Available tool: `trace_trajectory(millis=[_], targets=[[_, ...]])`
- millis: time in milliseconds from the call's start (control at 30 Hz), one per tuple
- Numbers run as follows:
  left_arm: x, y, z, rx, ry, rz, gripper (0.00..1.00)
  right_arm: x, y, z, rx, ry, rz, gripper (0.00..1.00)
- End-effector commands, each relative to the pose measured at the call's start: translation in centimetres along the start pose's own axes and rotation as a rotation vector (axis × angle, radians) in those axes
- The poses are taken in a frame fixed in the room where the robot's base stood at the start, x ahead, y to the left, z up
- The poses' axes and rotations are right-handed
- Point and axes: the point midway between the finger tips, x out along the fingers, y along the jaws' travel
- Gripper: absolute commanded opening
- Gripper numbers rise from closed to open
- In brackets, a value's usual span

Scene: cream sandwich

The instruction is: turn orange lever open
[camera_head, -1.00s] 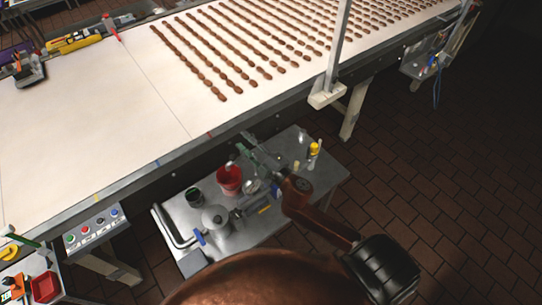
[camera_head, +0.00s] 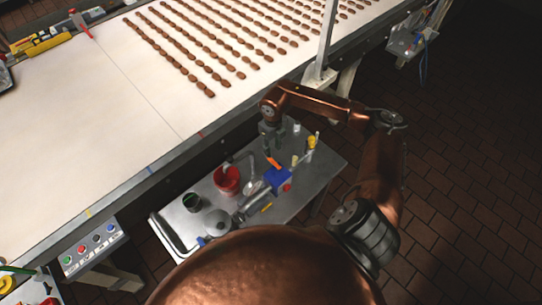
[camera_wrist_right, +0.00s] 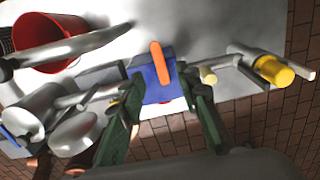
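The orange lever (camera_head: 274,163) sits on a blue block (camera_head: 281,179) on the low metal table under the conveyor. In the right wrist view the lever (camera_wrist_right: 160,63) stands up from the blue block (camera_wrist_right: 156,90) near the picture's middle. My right gripper (camera_head: 271,144) points down just above and beside the lever in the head view. Its dark green fingers (camera_wrist_right: 166,97) are spread in the wrist view, one on each side of the blue block, with nothing held. I cannot tell whether a finger touches the block. My left gripper is out of view.
A red bucket (camera_head: 227,180), a silver pot (camera_head: 216,222) and a dark green cup (camera_head: 192,202) stand left of the block. A yellow-topped item (camera_wrist_right: 274,71) stands to its right. The conveyor (camera_head: 110,120) overhangs the table's back.

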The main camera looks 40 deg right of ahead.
Motion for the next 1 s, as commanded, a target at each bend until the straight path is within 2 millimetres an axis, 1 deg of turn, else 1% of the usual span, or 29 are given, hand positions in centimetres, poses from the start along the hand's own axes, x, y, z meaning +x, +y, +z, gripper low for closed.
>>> trace_trajectory(millis=[300,500,633,833,867,1000], targets=[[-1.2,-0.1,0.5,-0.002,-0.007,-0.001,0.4,4.8,0.1,-0.2,0.001,0.005,0.003,0.3],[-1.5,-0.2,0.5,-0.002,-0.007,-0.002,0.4,6.9,0.1,-0.2,0.001,0.003,0.003,0.3],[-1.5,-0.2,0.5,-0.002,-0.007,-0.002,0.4,7.4,0.1,-0.2,0.0,0.003,0.002,0.3],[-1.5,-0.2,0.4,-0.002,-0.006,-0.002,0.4,7.4,0.1,-0.2,0.0,0.002,0.002,0.3],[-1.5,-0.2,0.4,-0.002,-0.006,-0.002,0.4,7.4,0.1,-0.2,0.0,0.002,0.002,0.3],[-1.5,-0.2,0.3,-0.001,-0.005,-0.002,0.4,7.4,0.1,-0.2,0.0,0.002,0.003,0.2]])
